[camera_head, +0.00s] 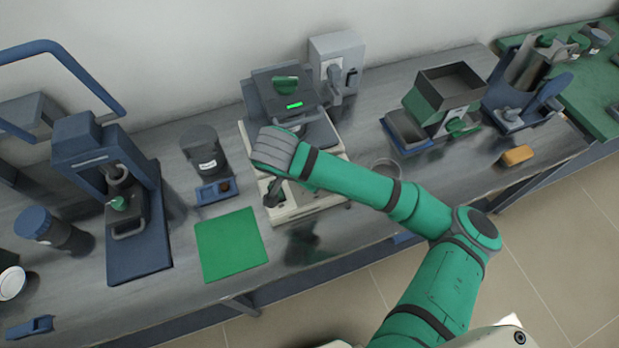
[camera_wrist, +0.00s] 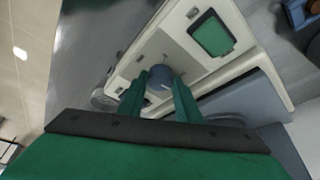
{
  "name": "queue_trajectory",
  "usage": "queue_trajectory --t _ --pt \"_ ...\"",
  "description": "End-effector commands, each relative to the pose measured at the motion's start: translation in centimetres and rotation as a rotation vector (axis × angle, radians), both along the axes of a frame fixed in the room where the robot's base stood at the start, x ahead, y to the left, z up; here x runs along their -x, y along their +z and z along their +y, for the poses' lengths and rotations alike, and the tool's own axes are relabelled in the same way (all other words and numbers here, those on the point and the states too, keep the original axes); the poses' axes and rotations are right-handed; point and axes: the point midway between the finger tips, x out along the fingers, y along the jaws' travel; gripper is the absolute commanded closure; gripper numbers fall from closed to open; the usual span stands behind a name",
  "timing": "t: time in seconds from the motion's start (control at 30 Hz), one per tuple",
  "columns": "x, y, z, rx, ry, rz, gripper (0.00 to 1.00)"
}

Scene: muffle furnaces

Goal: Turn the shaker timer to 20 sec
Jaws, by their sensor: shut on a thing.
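The shaker (camera_head: 312,205) is a cream-white machine at the middle of the bench, with a dark platform on top. In the wrist view its pale front panel (camera_wrist: 190,14) carries a green screen (camera_wrist: 212,36) and a round blue-grey timer knob (camera_wrist: 158,86). My gripper (camera_wrist: 159,79) has one green finger on each side of this knob and is shut on it. In the head view my gripper (camera_head: 272,194) is at the shaker's front left, and my wrist and fingers hide the knob. The dial markings and the time set are too small to read.
A green mat (camera_head: 230,245) lies left of the shaker, with a dark jar (camera_head: 204,152) behind it. A blue press (camera_head: 125,205) stands further left. A green hopper device (camera_head: 445,100) and an orange block (camera_head: 517,155) are to the right.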

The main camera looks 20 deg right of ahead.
Motion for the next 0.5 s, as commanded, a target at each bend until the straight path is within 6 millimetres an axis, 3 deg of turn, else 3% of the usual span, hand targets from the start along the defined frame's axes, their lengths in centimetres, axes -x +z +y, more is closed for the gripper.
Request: queue_trajectory --t 0.5 --pt "-0.16 -0.05 0.15 -0.002 -0.232 0.002 0.92"
